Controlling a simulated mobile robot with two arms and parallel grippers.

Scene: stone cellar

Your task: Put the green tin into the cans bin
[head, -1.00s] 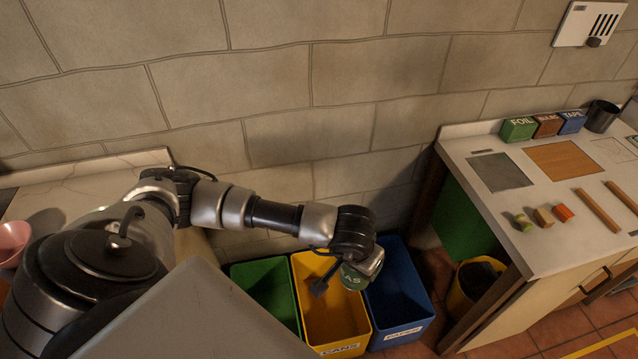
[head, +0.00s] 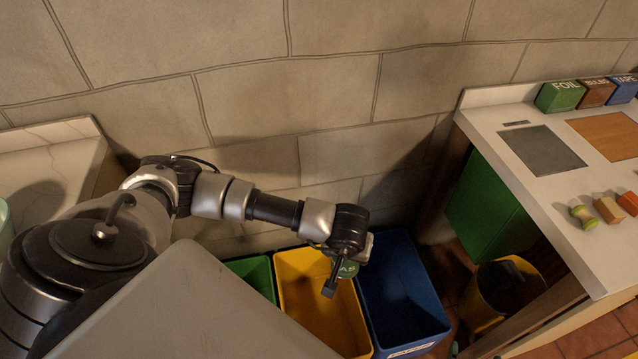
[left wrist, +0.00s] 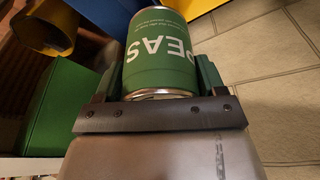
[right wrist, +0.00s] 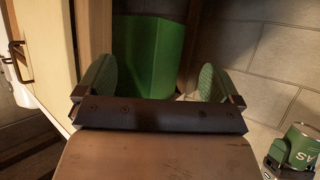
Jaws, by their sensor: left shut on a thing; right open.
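The green tin, lettered PEAS, (left wrist: 160,60) is between the fingers of my left gripper (head: 336,278), which is shut on it. In the head view the tin (head: 348,269) is partly hidden by the gripper and appears over the right side of the yellow cans bin (head: 300,275), near the blue bin. Its height above the rim is hard to tell. The cans bin's front is cut off by the picture's edge. My right gripper (right wrist: 155,80) is open and empty; it is not in the head view. The tin also shows at the lower right of the right wrist view (right wrist: 302,145).
A green bin (head: 256,275) stands left of the cans bin and a blue bin (head: 395,270) right of it. A counter (head: 510,150) with small blocks is at the right, with a yellow bucket (head: 485,315) beneath. A stone wall (head: 300,100) rises behind.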

